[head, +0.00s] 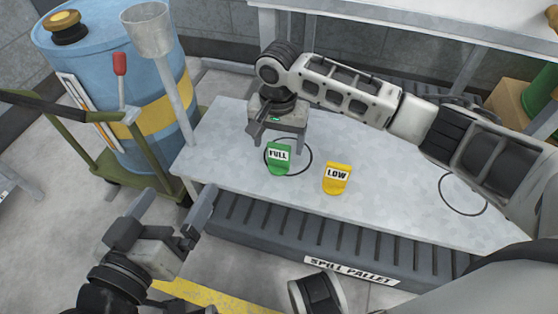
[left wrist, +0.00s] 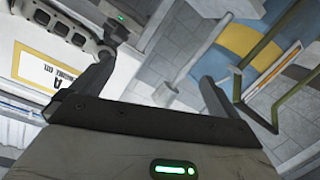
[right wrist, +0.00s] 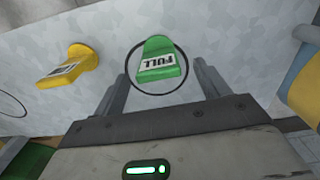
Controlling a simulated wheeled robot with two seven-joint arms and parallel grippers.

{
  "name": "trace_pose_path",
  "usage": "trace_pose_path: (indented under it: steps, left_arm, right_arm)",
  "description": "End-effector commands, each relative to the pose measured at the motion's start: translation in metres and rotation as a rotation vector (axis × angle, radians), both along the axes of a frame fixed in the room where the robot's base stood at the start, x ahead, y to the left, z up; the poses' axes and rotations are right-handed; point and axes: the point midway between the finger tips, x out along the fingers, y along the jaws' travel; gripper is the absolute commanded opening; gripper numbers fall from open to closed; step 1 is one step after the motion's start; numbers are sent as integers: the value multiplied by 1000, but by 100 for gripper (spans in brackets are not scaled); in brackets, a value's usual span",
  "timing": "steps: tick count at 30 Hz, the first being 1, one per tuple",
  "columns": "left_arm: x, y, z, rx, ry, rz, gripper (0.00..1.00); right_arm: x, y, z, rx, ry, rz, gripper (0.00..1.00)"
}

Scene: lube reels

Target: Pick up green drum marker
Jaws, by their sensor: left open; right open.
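The green drum marker (head: 278,158), labelled FULL, stands on the grey table (head: 225,150) at a drawn black circle. It also shows in the right wrist view (right wrist: 157,62), ahead of and between the fingers. My right gripper (head: 278,150) is open just behind and above the green marker, its fingers pointing down toward it. The right wrist view shows the right gripper (right wrist: 163,85) empty. My left gripper (head: 150,215) is open and empty in front of the table's left end. It also shows in the left wrist view (left wrist: 155,75).
A yellow marker (head: 337,178) labelled LOW stands right of the green one. A blue drum (head: 110,70) on a green cart (head: 120,165) is at the left. A spill pallet (head: 330,240) lies under the table. The table's right part has an empty circle.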

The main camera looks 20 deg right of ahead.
Motion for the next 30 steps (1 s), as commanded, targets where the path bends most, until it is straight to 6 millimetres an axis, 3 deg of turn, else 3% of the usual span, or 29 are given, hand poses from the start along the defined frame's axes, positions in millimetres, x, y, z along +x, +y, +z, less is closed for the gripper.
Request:
trace_pose_path:
  steps: [9, 19, 20, 25, 30]
  left_arm:
    - [2, -6, 7, -143, -45, -15, 100]
    - [3, -6, 15, -165, -64, -18, 100]
    - [3, -6, 15, -165, -64, -18, 100]
    - [3, -6, 15, -164, -65, -17, 100]
    - [3, -6, 15, -164, -65, -17, 100]
  right_arm:
    - [-3, -1, -46, 0, 1, -1, 75]
    - [-2, -1, -52, 0, 0, 0, 75]
    - [-2, -1, -51, 0, 0, 0, 72]
    - [-2, -1, -51, 0, 0, 0, 27]
    - [-2, -1, -51, -1, -1, 0, 27]
